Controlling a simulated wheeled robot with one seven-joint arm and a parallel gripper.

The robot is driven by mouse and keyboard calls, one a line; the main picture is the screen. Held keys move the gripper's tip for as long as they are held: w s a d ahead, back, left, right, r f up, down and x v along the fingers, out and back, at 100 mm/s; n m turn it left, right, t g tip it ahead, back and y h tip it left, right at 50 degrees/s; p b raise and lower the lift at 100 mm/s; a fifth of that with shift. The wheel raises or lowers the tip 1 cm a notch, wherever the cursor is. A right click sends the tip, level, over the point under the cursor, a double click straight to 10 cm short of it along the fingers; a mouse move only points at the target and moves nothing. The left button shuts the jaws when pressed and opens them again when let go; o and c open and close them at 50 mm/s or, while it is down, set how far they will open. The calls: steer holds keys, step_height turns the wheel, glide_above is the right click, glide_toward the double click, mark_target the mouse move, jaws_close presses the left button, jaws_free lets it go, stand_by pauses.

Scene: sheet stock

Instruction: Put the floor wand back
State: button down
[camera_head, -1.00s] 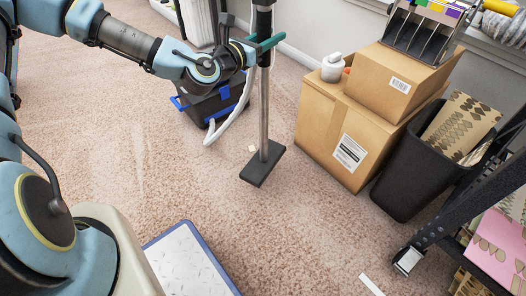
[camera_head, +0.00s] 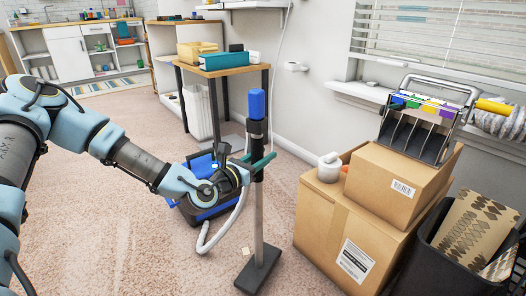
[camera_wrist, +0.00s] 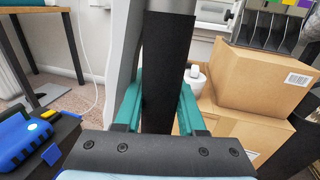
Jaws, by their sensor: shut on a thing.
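The floor wand (camera_head: 258,205) is an upright pole with a blue top, a black grip, a grey metal tube and a flat dark floor head (camera_head: 258,272). My gripper (camera_head: 259,164) has green fingers and is shut on the black grip of the wand. In the wrist view the dark grip (camera_wrist: 167,75) stands between the two green fingers (camera_wrist: 158,108). The blue and black vacuum (camera_head: 205,190) is on the carpet just behind and left of the wand, with a pale hose (camera_head: 225,230) running beside it. I cannot tell whether the floor head touches the carpet.
Stacked cardboard boxes (camera_head: 338,222) stand to the right of the wand, with a black bin (camera_head: 455,255) beyond. A wood-topped table (camera_head: 222,70) is behind, near the wall. Carpet (camera_head: 110,225) is open to the left.

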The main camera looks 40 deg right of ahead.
steer(key=shift+f, duration=0.95)
steer(key=c, duration=0.5)
jaws_free()
steer(key=shift+f, duration=0.15)
steer(key=s+a+p, duration=0.1)
steer(key=s+a, duration=0.1)
steer(key=a, duration=1)
steer(key=shift+p, duration=0.4)
